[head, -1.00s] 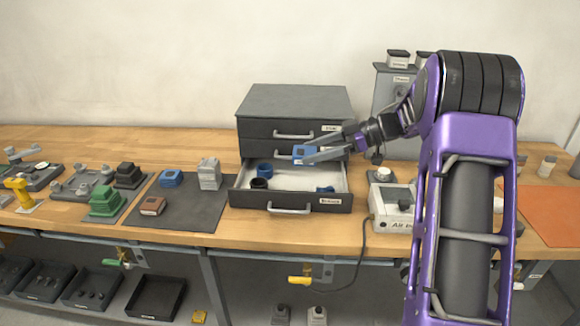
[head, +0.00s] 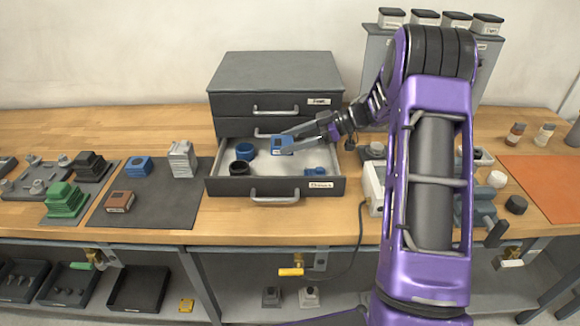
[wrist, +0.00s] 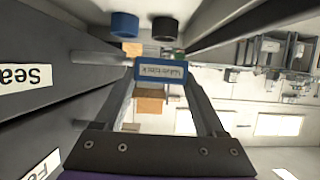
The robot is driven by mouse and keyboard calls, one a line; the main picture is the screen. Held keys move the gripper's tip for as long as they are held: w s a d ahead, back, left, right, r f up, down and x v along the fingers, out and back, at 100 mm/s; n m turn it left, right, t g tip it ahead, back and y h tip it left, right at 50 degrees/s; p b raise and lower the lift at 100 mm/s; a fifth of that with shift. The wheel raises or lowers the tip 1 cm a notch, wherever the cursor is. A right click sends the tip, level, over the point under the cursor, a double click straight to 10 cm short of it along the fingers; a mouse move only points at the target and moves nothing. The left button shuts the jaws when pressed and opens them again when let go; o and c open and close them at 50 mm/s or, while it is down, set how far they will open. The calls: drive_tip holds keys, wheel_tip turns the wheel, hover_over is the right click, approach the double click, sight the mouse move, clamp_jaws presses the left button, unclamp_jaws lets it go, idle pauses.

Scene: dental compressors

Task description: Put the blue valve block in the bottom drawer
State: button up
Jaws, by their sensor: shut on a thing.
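The blue valve block (head: 282,144) is held between the fingers of my gripper (head: 300,139), above the open bottom drawer (head: 226,187). In the wrist view the blue block (wrist: 160,72) sits between both fingertips, its pale label facing the camera. Whether its underside touches the drawer floor I cannot tell; it looks raised. The drawer is pulled out of the grey cabinet (head: 275,72). It holds a blue ring (head: 246,155), a black ring (head: 240,168) and a small blue part (head: 315,171) at the right.
Another blue block (head: 138,166), a brown block (head: 120,201) and a grey block (head: 182,159) are on the dark mat (head: 165,210) at left. A white-and-grey device (head: 374,185) stands right of the drawer. The middle of the drawer floor has free room.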

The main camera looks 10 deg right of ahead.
sight(291, 174)
wheel_tip(291, 174, down, 8)
drive_tip(key=shift+f+b, duration=0.1)
drive_tip(key=shift+b, duration=0.3)
drive_tip(key=shift+f, duration=0.2)
drive_tip(key=o, duration=1.6)
drive_tip(key=shift+c, duration=0.2)
drive_tip(key=shift+r, duration=0.1)
drive_tip(key=shift+d+r, duration=0.2)
drive_tip(key=p+v, duration=0.1)
drive_tip(key=v, duration=1)
drive_tip(key=shift+d, duration=0.25)
